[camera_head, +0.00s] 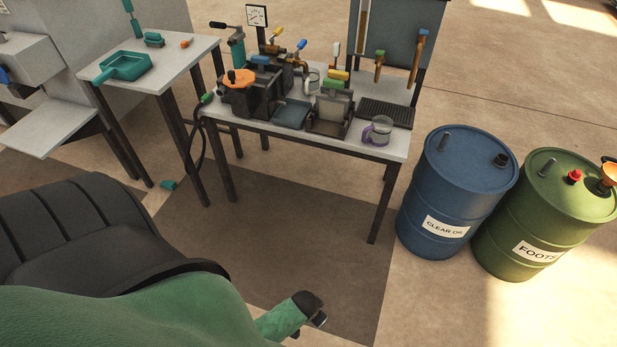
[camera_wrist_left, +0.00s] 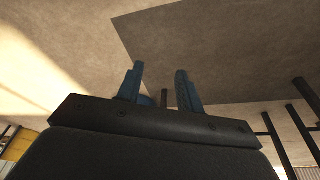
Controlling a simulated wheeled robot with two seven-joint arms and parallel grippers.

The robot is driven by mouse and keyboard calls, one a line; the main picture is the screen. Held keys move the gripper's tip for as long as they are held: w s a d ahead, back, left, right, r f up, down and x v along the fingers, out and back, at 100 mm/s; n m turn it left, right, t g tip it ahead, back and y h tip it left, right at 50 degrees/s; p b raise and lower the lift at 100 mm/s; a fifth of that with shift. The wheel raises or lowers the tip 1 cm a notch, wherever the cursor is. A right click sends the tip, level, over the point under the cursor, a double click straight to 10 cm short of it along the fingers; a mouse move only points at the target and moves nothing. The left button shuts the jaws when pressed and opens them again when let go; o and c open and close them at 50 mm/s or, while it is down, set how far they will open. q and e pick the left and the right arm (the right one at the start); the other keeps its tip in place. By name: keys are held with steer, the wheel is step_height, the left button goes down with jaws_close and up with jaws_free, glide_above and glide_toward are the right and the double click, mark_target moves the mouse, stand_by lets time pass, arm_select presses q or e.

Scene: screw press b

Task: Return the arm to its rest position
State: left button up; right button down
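My left gripper (camera_wrist_left: 159,82) shows in the left wrist view with its two blue fingers apart and nothing held between them. Open floor and a dark floor mat lie beyond the fingertips. In the head view, green parts of my own body fill the bottom left, and a short green link with a dark end shows at the bottom middle. I cannot make out gripper fingers there. This link is in front of the worktable (camera_head: 310,142) and apart from it. My right gripper is in neither view.
The worktable carries a press machine (camera_head: 250,95), a purple-handled jug (camera_head: 378,131) and a black grate (camera_head: 385,113). A side table with a teal pan (camera_head: 124,67) stands left. A blue drum (camera_head: 455,190) and a green drum (camera_head: 540,225) stand right. The dark mat (camera_head: 300,225) is mostly clear.

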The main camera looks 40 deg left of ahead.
arm_select(q)
steer(key=s+d+f+g, duration=0.1)
steer(key=s+d+f, duration=0.1)
steer(key=s, duration=0.5)
steer(key=shift+s+d+g, duration=0.3)
steer(key=shift+s+g, duration=0.05)
steer(key=shift+g, duration=0.05)
